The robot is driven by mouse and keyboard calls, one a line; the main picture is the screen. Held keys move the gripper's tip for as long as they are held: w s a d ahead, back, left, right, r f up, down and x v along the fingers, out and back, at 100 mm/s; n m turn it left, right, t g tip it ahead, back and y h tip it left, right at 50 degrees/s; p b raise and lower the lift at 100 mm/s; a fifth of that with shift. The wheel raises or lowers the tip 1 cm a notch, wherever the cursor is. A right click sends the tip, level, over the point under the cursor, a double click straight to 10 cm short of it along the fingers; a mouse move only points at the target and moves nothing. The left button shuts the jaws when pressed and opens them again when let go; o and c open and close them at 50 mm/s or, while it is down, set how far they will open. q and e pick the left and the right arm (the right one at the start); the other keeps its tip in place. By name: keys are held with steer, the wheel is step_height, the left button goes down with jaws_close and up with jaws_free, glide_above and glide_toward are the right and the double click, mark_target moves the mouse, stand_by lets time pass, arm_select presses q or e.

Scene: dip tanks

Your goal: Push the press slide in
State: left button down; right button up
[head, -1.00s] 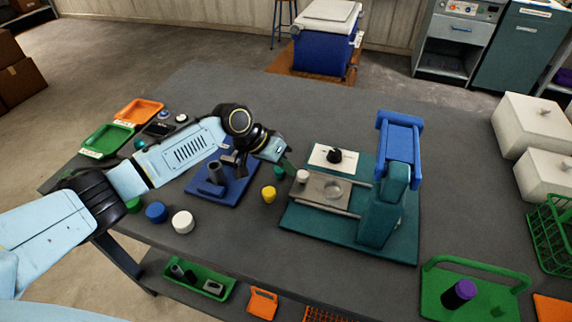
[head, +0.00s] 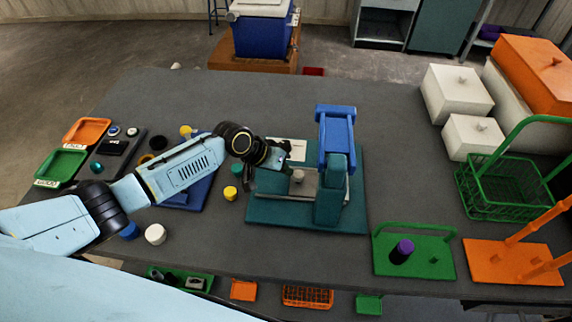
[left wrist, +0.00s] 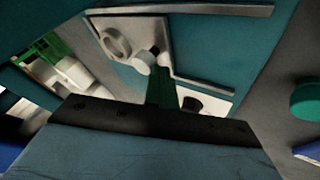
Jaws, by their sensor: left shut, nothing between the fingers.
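The press has a teal base (head: 265,214), an upright teal column (head: 328,195) and a blue top part (head: 337,135). Its grey slide plate (head: 306,187) lies on two rails, with its right part hidden by the column. A pale knob (head: 298,176) stands on the plate. In the left wrist view the slide plate (left wrist: 105,25) shows a round ring and the knob (left wrist: 143,64), with bare rail lengths outside it. My left gripper (left wrist: 161,88) is shut and empty, its tip right at the knob's outer side; contact is unclear. In the head view this gripper (head: 287,166) is left of the column.
A white pad (head: 290,148) lies behind the slide; the wrist view shows a black knob (left wrist: 193,104) on it. A yellow cap (head: 230,193) stands left of the base. A green holder (head: 425,265) and a green wire basket (head: 510,190) stand to the right.

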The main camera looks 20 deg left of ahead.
arm_select(q)
steer(key=shift+s+d+f, duration=0.1)
steer(key=shift+s+d, duration=0.05)
steer(key=shift+d, duration=0.15)
steer(key=shift+a, duration=0.3)
steer(key=a, duration=0.4)
steer(key=shift+a+r, duration=0.15)
steer(key=shift+r, duration=0.15)
steer(key=v, duration=0.9)
steer(key=shift+r, duration=0.2)
